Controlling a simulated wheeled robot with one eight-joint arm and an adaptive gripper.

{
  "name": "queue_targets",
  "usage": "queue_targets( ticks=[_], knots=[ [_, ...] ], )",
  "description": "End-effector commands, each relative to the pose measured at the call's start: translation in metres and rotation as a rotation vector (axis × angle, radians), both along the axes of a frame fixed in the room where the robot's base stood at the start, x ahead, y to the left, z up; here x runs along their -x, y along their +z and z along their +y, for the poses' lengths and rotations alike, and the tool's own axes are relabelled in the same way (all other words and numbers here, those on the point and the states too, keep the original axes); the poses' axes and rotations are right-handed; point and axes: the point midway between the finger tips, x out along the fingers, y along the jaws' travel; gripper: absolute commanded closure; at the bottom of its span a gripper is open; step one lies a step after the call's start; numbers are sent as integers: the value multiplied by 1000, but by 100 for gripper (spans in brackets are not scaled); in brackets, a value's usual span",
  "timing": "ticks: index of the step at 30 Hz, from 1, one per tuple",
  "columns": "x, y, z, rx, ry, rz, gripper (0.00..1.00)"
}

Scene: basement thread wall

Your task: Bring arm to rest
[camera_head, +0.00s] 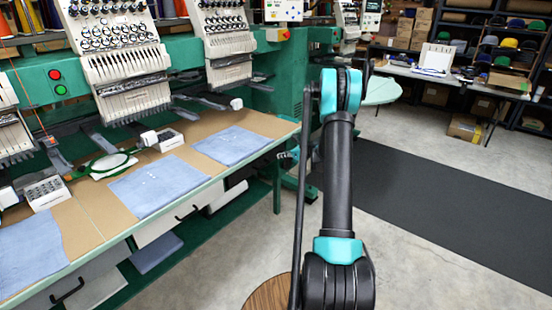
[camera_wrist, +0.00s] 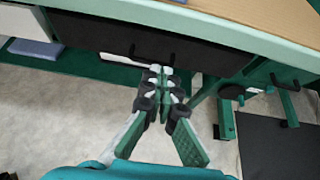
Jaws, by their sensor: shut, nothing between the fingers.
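My arm stands in the middle of the head view, black with teal joints, bent up and reaching away from me beside the embroidery machine table. In the wrist view my gripper (camera_wrist: 167,72) is shut, its fingertips together with nothing between them. It hangs over the floor, in front of the edge of the machine table (camera_wrist: 220,25). In the head view the gripper is hidden behind the arm links.
A green embroidery machine (camera_head: 185,65) and its table (camera_head: 85,205) with blue cloths (camera_head: 155,185) fill the left. A dark mat (camera_head: 440,210) lies on open floor to the right. A round wooden top (camera_head: 268,294) is near the bottom. Shelves and a white table (camera_head: 450,78) stand behind.

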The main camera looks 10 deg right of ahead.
Motion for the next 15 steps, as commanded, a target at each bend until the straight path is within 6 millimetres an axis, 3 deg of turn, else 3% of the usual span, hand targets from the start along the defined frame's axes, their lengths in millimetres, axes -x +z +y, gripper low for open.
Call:
queue_targets(
  ticks=[4,8,15],
  knots=[
    [8,7,-1,16,11,-4,100],
    [24,22,12,111,75,-33,100],
    [89,61,49,440,318,-133,100]
  ],
)
